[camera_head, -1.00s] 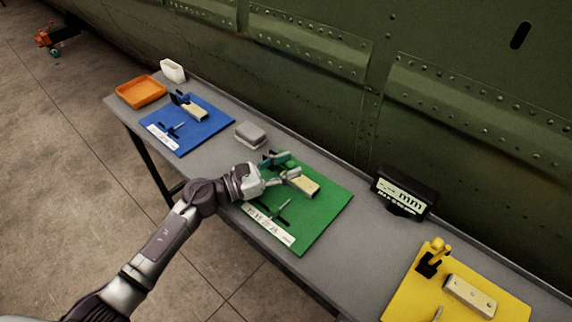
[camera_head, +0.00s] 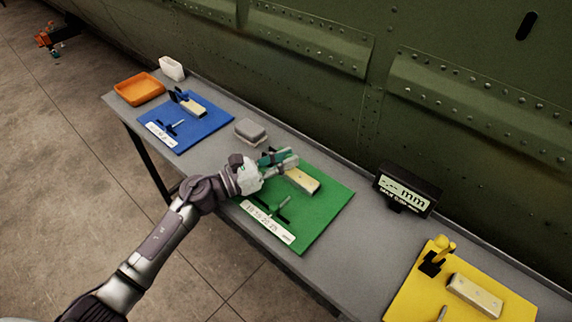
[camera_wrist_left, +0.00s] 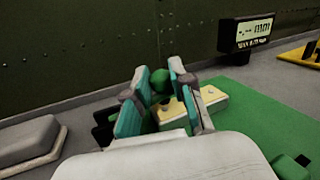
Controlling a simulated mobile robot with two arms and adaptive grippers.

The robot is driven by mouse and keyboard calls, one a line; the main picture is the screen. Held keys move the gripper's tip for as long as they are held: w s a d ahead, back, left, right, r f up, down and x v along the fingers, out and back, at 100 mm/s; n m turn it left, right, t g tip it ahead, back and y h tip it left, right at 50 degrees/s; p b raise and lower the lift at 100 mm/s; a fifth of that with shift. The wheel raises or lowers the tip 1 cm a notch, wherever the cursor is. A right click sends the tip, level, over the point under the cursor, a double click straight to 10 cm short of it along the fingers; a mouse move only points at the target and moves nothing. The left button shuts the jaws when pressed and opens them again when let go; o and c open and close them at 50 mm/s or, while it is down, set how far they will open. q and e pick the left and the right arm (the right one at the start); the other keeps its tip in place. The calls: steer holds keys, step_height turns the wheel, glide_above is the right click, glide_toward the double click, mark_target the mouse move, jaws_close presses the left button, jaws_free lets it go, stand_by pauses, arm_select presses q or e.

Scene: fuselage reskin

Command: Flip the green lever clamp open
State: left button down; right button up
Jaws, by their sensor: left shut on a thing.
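The green lever clamp (camera_wrist_left: 160,82) stands at the back of the green board (camera_head: 325,205); in the left wrist view its round green knob shows between my fingers. My left gripper (camera_head: 290,158) reaches over the board from the left and is shut on the clamp's lever; its two fingers also show in the left wrist view (camera_wrist_left: 160,85). The fingers hide most of the clamp in the head view. A cream block (camera_head: 303,180) with holes lies right beside the clamp. My right gripper is not in view.
A grey block (camera_head: 250,130) lies left of the green board. A blue board (camera_head: 205,120), an orange tray (camera_head: 139,89) and a white cup (camera_head: 171,68) are farther left. A black display (camera_head: 407,190) and a yellow board (camera_head: 405,295) are to the right. The green fuselage (camera_head: 300,50) rises behind the bench.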

arm_select(q)
steer(key=n+b, duration=0.1)
steer(key=a+r+n+b, duration=0.1)
steer(key=n, duration=0.1)
steer(key=shift+w+t+h, duration=0.3)
steer(key=shift+t, duration=0.1)
steer(key=shift+w+a+r+n+t+b, duration=0.15)
steer(key=shift+r+n+t+b, duration=0.15)
steer(key=shift+n, duration=0.3)
steer(key=shift+w+a+r+n+t+b, duration=0.15)
steer(key=shift+r+n+t+b, duration=0.1)
steer(key=shift+n, duration=0.35)
